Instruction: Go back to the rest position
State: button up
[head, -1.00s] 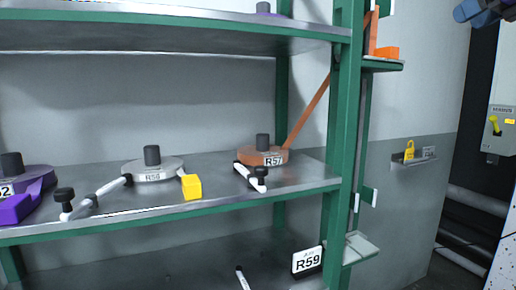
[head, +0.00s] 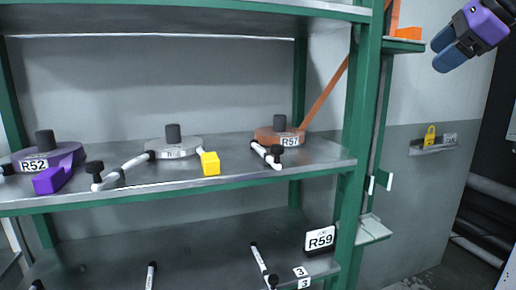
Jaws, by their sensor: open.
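My gripper (head: 447,50) is at the upper right of the head view, with dark blue fingers and a purple body. It is open, with nothing seen between its fingers. It is in front of the grey wall, to the right of the green shelf rack (head: 362,150) and apart from it. The rest of my arm is mostly outside the picture.
The middle shelf bears a purple reel R52 (head: 37,158), a grey reel (head: 175,148) with a yellow block (head: 210,163), and an orange reel R57 (head: 275,134). An R59 sign (head: 320,240) stands below. A wall ledge (head: 432,149) holds a yellow padlock (head: 430,136).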

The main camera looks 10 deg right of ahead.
jog(key=s+a+f+n+g, duration=0.1)
jog(key=s+a+f+n, duration=0.2)
jog(key=a+f+n, duration=0.2)
jog(key=s+a+f+n+g+h, duration=0.1)
jog(key=s+a+f+n, duration=0.3)
jog(key=f+n, duration=0.6)
jog(key=s+a+f+n+g+h, duration=0.1)
jog(key=s+a+f+n, duration=0.3)
jog(key=a+f+n, duration=0.4)
jog(key=shift+f+n+g, duration=0.25)
jog(key=shift+n+g, duration=0.35)
jog(key=shift+g, duration=0.1)
jog(key=shift+s, duration=0.15)
